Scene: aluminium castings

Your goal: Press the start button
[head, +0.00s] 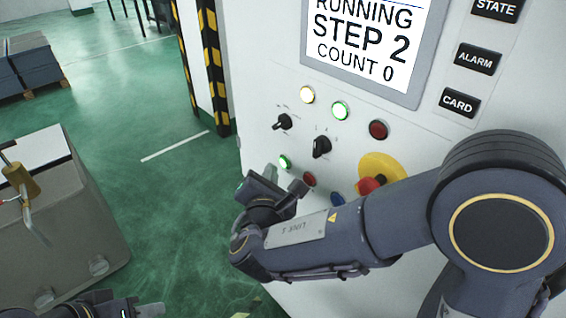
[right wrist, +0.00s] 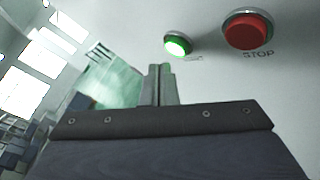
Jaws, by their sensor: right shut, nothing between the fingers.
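The start button appears to be the green lit button (head: 285,162) low on the white panel; its label is too small to read. It also shows in the right wrist view (right wrist: 177,46), glowing, beside the red STOP button (right wrist: 248,30). My right gripper (head: 270,172) is at the panel just below and left of the green button. In the right wrist view its fingers (right wrist: 161,70) are together and empty, with their tips a little below and left of the button and apart from it in the picture. My left gripper (head: 125,308) is only partly in view at the bottom left.
The panel screen (head: 362,40) reads RUNNING, STEP 2, COUNT 0. Lit white and green lamps, black knobs, a red button (head: 378,129) and an emergency stop (head: 370,185) are close by. A grey box (head: 60,220) stands left. Green floor lies between.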

